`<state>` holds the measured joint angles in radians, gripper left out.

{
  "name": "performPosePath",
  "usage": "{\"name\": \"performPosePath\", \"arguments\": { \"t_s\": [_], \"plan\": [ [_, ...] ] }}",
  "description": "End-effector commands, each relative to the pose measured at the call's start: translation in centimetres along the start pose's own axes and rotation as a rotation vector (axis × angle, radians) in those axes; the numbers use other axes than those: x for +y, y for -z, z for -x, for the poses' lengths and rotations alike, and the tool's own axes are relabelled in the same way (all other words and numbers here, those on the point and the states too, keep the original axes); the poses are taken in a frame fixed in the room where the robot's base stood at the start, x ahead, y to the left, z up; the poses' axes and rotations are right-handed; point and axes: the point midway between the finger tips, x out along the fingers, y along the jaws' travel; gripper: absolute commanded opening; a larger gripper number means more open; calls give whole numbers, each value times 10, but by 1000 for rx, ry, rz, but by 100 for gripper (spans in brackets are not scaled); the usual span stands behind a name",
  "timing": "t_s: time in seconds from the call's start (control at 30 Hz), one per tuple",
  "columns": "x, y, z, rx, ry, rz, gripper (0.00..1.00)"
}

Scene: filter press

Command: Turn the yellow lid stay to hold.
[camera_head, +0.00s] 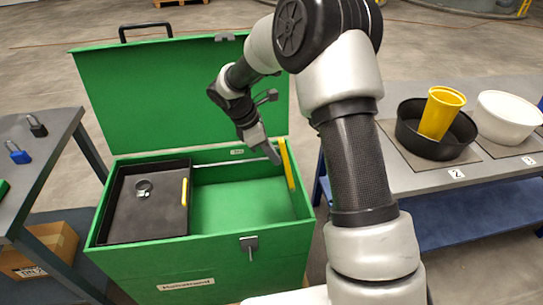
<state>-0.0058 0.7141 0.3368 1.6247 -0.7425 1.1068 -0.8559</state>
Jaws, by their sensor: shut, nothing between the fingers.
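The yellow lid stay (287,164) is a narrow bar at the right inner side of the green chest (182,273). It stands tilted, its upper end near the back right corner. The chest's green lid (150,95) is raised and leans back. My gripper (274,158) is shut and empty, pointing down just left of the stay's upper part. I cannot tell whether its fingers touch the stay. My arm covers part of the lid's right side.
A black tray (125,208) with a ring-shaped item and a yellow strip fills the chest's left part. A latch (249,246) is on the front. The right table holds a black bowl (408,128) with a yellow cup (440,112) and a white bowl (507,117). Padlocks lie on the left table.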

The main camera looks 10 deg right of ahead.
Motion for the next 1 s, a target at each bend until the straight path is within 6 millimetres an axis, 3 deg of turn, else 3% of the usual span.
{"name": "performPosePath", "arguments": {
  "t_s": [0.2,0.5,1.0],
  "plan": [
    [0,-22,5,9,3,-4,0],
    [0,-48,-8,96,2,-1,0],
    [-2,-47,-8,88,4,-4,0]
  ]
}}
